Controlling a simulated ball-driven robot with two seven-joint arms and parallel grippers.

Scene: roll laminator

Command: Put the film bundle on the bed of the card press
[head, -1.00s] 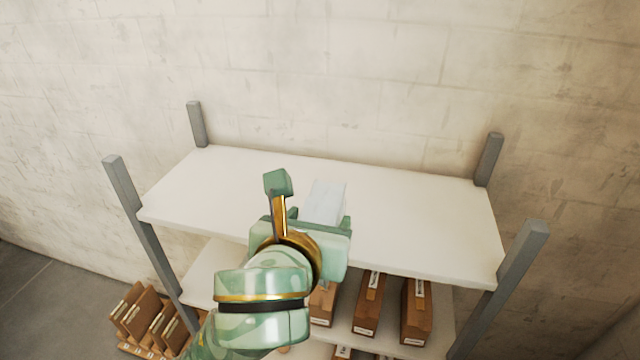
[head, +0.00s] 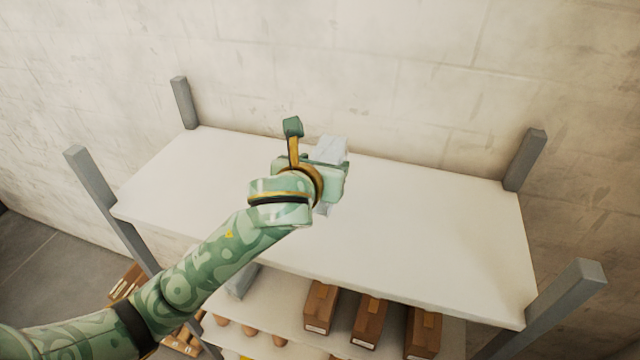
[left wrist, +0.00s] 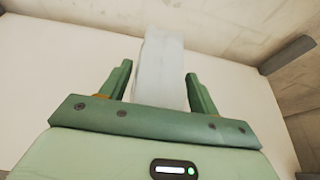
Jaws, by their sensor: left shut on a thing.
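The film bundle (head: 331,148) is a pale, whitish, flat-sided piece. My left gripper (head: 325,163) is shut on it, over the white top board of a shelf rack. In the left wrist view the bundle (left wrist: 162,52) stands between the two green fingers (left wrist: 160,88) and reaches out past their tips. A small pale end also shows below the gripper in the head view. I cannot tell whether the bundle touches the board. No card press shows in these frames. My right gripper is out of view.
The rack's top board (head: 430,220) is otherwise bare, with grey posts at its corners, such as the front right one (head: 565,290). A lower shelf holds brown boxes (head: 370,320) and several round brown items (head: 250,330). A pale block wall (head: 400,70) stands behind.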

